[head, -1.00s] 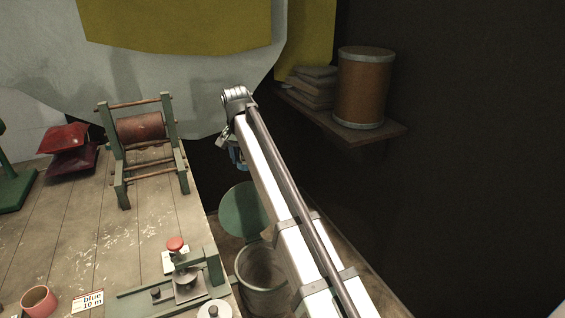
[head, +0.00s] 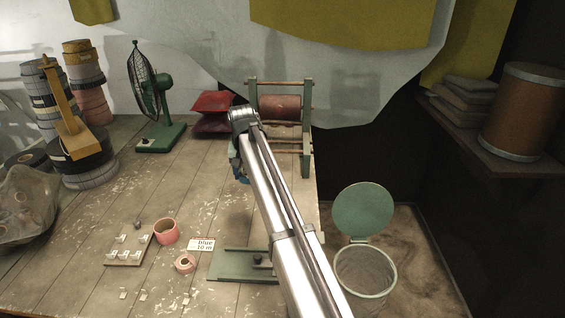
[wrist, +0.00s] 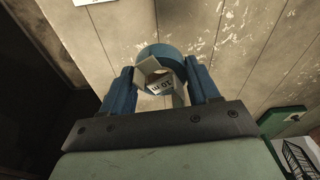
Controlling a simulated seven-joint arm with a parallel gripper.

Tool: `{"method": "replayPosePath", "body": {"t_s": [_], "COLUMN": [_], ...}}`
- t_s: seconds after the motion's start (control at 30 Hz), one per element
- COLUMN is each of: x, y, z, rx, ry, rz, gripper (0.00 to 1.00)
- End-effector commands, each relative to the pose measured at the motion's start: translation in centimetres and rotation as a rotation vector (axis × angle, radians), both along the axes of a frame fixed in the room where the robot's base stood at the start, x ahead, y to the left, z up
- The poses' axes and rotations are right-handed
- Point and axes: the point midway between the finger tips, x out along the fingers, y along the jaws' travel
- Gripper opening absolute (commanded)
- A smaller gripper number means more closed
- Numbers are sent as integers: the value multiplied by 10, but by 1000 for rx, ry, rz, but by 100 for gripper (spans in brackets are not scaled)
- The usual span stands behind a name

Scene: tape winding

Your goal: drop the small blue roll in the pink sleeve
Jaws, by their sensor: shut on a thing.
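My gripper (wrist: 163,88) is shut on the small blue roll (wrist: 160,51), whose pale core and a printed tag show between the blue fingers in the wrist view. In the head view my gripper (head: 239,169) is above the table, and the roll cannot be told apart from the blue fingers. The pink sleeve (head: 166,232) is an open, upright cup on the table, nearer the front and left of my gripper. It is not in the wrist view.
A small pink roll (head: 185,263), a "blue 10 m" card (head: 201,245) and a small board with tags (head: 128,251) lie near the sleeve. A green fixture (head: 238,265) is partly behind my arm. A fan (head: 157,100) stands behind. A lidded bin (head: 365,274) is right.

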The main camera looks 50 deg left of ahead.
Motion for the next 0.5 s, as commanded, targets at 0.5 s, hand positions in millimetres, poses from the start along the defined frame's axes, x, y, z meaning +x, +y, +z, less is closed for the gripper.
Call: {"method": "replayPosePath", "body": {"t_s": [0.5], "x": [-182], "y": [89], "z": [-47], "rx": [1], "ry": [-1], "rz": [477], "gripper": [30]}}
